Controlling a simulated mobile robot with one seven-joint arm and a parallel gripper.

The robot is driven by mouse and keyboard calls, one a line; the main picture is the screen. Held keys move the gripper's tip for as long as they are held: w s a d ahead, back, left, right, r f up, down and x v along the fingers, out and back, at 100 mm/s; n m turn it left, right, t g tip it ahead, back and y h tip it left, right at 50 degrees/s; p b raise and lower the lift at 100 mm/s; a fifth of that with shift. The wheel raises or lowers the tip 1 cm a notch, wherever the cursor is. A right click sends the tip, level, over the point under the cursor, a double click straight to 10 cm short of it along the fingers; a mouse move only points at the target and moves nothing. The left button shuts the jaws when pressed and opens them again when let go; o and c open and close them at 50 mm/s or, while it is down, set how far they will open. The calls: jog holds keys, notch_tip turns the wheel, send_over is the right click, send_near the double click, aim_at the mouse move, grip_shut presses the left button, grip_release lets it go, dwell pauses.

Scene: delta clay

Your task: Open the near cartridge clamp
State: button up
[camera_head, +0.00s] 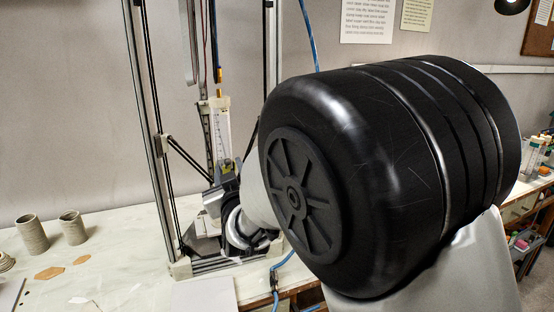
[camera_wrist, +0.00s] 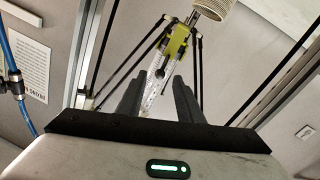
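A clear cartridge with scale marks (camera_head: 217,130) stands upright inside the tall printer frame in the head view. Its lower part is hidden behind my wrist and gripper. In the wrist view the cartridge (camera_wrist: 150,97) shows between and beyond the two dark fingers of my gripper (camera_wrist: 156,82). The fingers are apart, and I see no grasp on anything. A yellow-green fitting (camera_wrist: 177,43) sits beyond the fingertips, at the frame's rods. I cannot tell whether it is the near cartridge clamp, or whether that clamp is open or shut.
The printer's metal uprights (camera_head: 151,130) and slanted rods stand close around my gripper. A ridged beige cylinder (camera_wrist: 214,9) is at the top of the wrist view. Two clay cups (camera_head: 32,234) stand on the bench at left. A blue hose (camera_head: 283,263) hangs over the bench edge.

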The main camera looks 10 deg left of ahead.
aim_at(228, 163)
jog(key=x, duration=0.5)
grip_shut()
